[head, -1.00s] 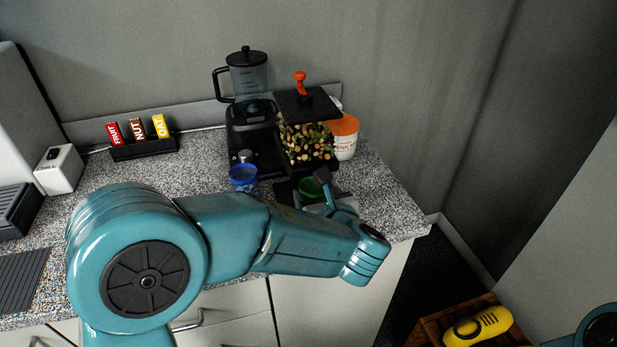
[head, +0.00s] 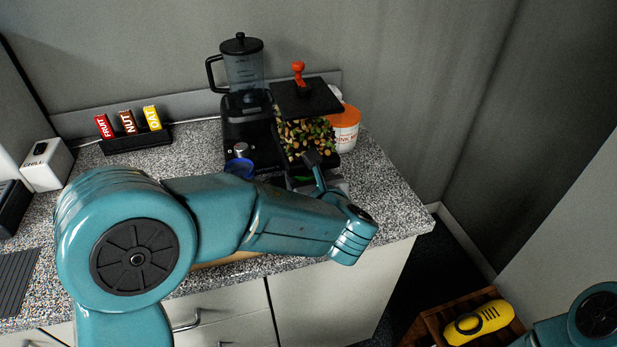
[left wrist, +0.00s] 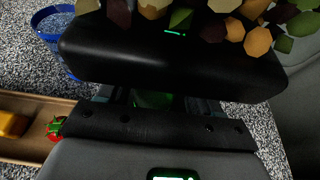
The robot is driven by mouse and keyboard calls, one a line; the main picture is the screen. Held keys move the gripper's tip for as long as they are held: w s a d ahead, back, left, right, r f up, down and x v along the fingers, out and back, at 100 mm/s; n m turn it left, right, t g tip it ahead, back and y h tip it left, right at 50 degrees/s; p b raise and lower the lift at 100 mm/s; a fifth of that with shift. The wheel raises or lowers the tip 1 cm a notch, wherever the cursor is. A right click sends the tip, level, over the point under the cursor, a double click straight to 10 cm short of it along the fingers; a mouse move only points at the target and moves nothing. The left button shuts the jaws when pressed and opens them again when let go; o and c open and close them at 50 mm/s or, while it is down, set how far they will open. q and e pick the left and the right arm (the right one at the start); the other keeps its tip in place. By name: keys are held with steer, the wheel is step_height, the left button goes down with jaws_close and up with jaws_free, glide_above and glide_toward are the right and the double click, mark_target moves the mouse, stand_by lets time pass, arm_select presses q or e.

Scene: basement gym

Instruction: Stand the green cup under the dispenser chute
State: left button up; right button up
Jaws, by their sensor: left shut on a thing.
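The dispenser (head: 305,100) stands on the counter, a clear bin of mixed nuts with a black lid and an orange-red knob. My left gripper (head: 314,176) is shut on the green cup (head: 297,181) at the dispenser's lower front. Only a sliver of the cup shows there, the rest hidden by my gripper and the dispenser. In the left wrist view, a small green patch of the cup (left wrist: 152,98) shows between the fingers, below the dispenser's black underside (left wrist: 170,60). I cannot tell whether the cup touches the surface below. My right gripper is out of view.
A blue cup (head: 239,168) stands close left of the dispenser, before a blender (head: 243,75). An orange-lidded tub (head: 345,128) is behind right. A bar rack (head: 137,139) sits farther left. A tan tray (left wrist: 80,103) lies near the gripper. Counter to the right is clear.

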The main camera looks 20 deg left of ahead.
arm_select(q)
steer(key=shift+s+d+r, duration=0.1)
steer(key=shift+s+d, duration=0.2)
steer(key=shift+w+a, duration=0.15)
steer(key=o, duration=0.8)
steer(key=shift+f, duration=0.2)
steer(key=shift+c, duration=0.2)
steer(key=o, duration=0.4)
steer(key=shift+r, duration=0.1)
steer(key=shift+c, duration=0.2)
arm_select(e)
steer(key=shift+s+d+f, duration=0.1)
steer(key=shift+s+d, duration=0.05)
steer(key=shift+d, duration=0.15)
arm_select(q)
steer(key=v, duration=1.2)
